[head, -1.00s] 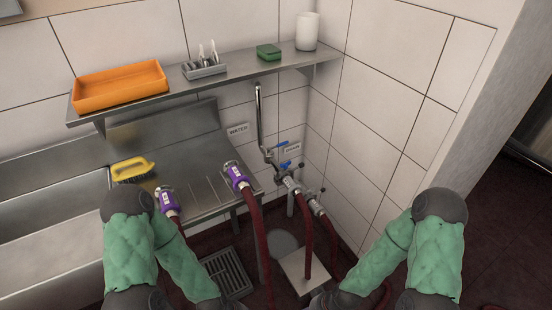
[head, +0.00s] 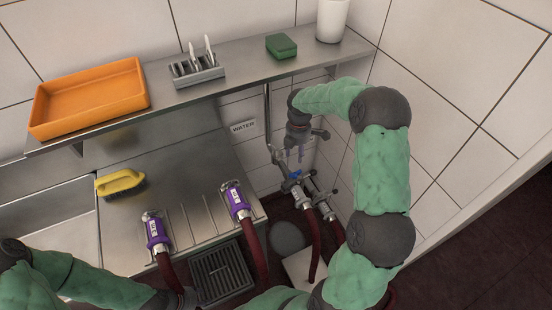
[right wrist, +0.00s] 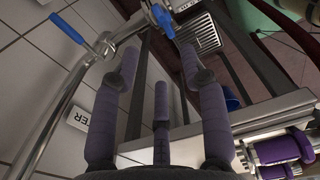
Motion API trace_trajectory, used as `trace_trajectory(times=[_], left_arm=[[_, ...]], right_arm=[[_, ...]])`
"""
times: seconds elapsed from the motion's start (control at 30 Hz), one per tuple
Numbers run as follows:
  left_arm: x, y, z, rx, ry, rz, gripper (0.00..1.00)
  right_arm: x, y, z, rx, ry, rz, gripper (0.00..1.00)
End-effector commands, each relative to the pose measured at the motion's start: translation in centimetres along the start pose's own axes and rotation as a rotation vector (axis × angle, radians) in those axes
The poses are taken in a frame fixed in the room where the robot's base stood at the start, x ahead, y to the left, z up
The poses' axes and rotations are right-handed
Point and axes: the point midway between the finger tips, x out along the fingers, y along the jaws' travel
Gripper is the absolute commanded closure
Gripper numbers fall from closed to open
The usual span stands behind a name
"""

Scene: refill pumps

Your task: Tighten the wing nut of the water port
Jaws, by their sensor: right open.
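The water port's valve and coupling (head: 297,187), with a blue lever (head: 295,174) and a dark red hose below, are by the wall under the shelf. The wing nut is too small to tell apart. My right gripper (head: 300,154) is just above the valves, fingers down, open and empty. In the right wrist view, its spread fingers (right wrist: 159,62) point towards a metal valve with a blue lever (right wrist: 160,20); no contact shows. My left gripper (head: 183,298) is at the bottom edge, mostly cut off, so its fingers are hidden.
Two purple hose couplings (head: 157,231) (head: 236,199) rest on the steel drainboard, near a yellow brush (head: 120,183). A shelf (head: 240,78) above holds an orange tray (head: 90,98), a cutlery rack (head: 197,70), a green sponge (head: 281,46) and a white cup (head: 332,20). The drain port (head: 323,203) is close beside.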

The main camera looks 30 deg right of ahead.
Motion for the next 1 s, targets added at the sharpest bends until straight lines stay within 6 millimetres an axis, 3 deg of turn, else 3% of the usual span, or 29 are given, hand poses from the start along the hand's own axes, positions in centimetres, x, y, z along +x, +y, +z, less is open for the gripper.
trace_trajectory(times=[0.6,1.0], left_arm=[[3.0,-1.1,-0.1,0.0,-0.001,0.0,0.6],[3.3,-1.2,-0.1,0.0,0.0,0.0,0.6]], right_arm=[[9.3,-0.1,0.0,0.0,0.001,-0.002,0.56],[10.7,0.0,0.0,0.0,0.001,0.0,0.56]])
